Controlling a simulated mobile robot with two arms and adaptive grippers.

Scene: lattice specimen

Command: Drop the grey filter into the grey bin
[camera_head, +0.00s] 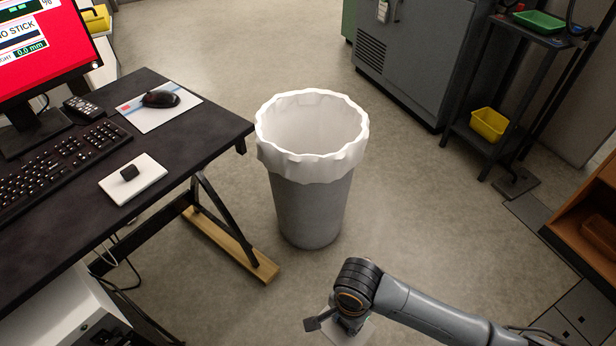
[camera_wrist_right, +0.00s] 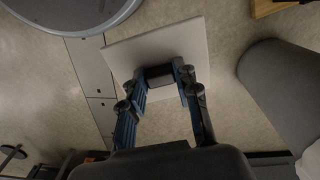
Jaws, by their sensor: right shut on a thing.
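The grey bin (camera_head: 312,212) stands on the floor at the middle of the head view, with a white liner folded over its rim. It looks empty as far as I can see inside. Its grey side (camera_wrist_right: 285,90) also shows at the right of the wrist view. My right gripper (camera_wrist_right: 168,82) is shut on the black knob of a square pale grey plate, the filter (camera_wrist_right: 185,42). In the head view, my right gripper (camera_head: 328,322) is at the bottom edge, in front of and apart from the bin; only part of the filter (camera_head: 358,332) shows. My left gripper is not in view.
A black desk (camera_head: 215,125) stands left of the bin, with a monitor, keyboard, mouse and a similar pale plate with a black knob (camera_head: 148,184). A wooden bar (camera_head: 230,245) lies under it. A grey cabinet (camera_head: 415,55) stands behind. The floor around the bin is clear.

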